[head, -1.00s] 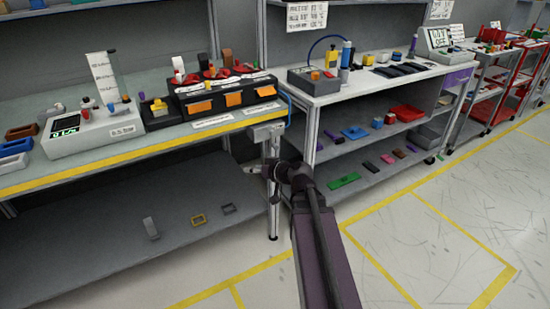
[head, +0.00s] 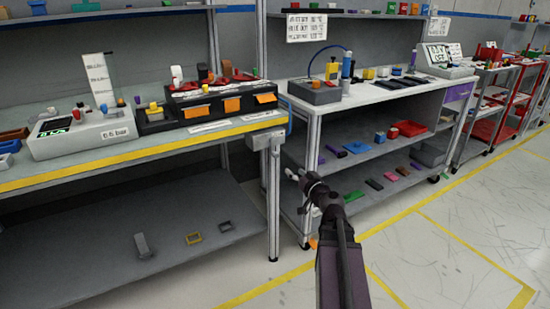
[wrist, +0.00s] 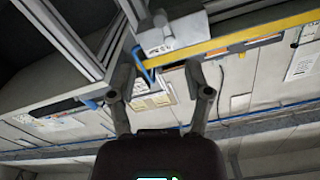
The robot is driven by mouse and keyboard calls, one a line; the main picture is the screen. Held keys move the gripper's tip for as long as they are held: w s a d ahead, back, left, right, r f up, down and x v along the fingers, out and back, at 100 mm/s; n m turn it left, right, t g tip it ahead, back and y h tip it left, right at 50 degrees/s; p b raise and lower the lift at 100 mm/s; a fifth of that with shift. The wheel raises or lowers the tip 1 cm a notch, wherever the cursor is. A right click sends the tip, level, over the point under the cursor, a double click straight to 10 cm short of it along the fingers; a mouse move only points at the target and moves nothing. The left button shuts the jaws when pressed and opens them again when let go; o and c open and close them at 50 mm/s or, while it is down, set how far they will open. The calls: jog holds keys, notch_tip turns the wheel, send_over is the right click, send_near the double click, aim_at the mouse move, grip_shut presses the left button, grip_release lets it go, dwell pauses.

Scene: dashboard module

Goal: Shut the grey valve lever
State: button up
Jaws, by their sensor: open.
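I cannot clearly make out a grey valve lever in either view. A grey box (head: 267,140) is fixed at the right front corner of the left bench, and it also shows in the wrist view (wrist: 172,34). A grey console (head: 80,135) with a small display and knobs stands on that bench. My gripper (head: 302,178) is small in the head view, below and to the right of the grey box and apart from it. In the wrist view my gripper (wrist: 163,65) has its fingers spread, with nothing held between them.
The left bench's yellow front edge (head: 120,163) and its metal leg (head: 272,205) are close to my gripper. A blue cable (wrist: 145,66) hangs by the corner. A shelf unit (head: 395,92) stands to the right. The floor (head: 430,260) in front is mostly clear.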

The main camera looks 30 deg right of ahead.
aim_at(277, 157)
jog(key=shift+w, duration=0.15)
jog(key=w, duration=1.3)
jog(key=shift+w+a, duration=0.25)
jog(key=shift+w, duration=0.05)
grip_shut()
